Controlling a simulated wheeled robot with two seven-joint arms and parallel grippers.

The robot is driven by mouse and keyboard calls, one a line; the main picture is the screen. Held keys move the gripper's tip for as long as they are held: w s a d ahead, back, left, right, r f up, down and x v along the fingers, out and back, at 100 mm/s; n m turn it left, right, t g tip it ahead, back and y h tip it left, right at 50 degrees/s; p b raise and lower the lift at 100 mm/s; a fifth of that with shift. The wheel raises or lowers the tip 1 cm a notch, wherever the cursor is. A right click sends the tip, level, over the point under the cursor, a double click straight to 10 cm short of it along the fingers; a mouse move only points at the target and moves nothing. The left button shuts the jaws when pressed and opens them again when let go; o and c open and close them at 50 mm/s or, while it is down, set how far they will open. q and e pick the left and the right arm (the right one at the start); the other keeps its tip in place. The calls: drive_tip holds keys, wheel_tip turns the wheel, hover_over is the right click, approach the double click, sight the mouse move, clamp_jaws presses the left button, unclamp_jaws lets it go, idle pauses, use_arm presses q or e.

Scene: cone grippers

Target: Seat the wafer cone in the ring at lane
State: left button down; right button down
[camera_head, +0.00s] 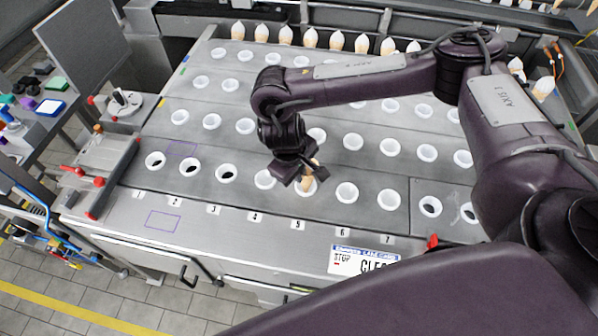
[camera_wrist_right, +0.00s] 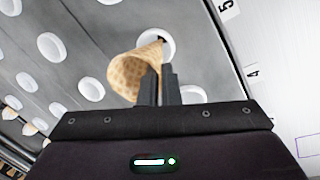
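A tan wafer cone (camera_head: 311,172) is at my right gripper (camera_head: 306,176), over the front row of white rings on the grey table. In the right wrist view the waffle-patterned cone (camera_wrist_right: 133,75) is at the fingertips (camera_wrist_right: 160,84), which look closed on its edge. The front-row ring (camera_head: 306,190) above the number 5 is just under the cone and partly hidden. A ring with a dark opening (camera_wrist_right: 158,42) shows behind the cone in the wrist view. Whether the cone touches a ring I cannot tell. My left gripper is not in view.
Several rows of white rings fill the table (camera_head: 120,176). Several filled cones (camera_head: 310,38) stand along the back edge. A fixture with red knobs (camera_head: 100,165) is at the left. A white sign (camera_head: 362,261) is on the front edge.

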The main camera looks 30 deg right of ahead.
drive_tip(key=shift+b+x, duration=0.55)
drive_tip(key=shift+x, duration=0.25)
drive_tip(key=shift+a+f+b, duration=0.15)
drive_tip(key=shift+f+b, duration=0.45)
drive_tip(key=shift+f, duration=0.6)
drive_tip(key=c, duration=1.6)
unclamp_jaws()
drive_tip(key=shift+o, duration=0.2)
drive_tip(key=p+v, duration=0.1)
drive_tip(key=v, duration=0.6)
drive_tip(key=shift+r, duration=0.35)
drive_tip(key=shift+a, duration=0.1)
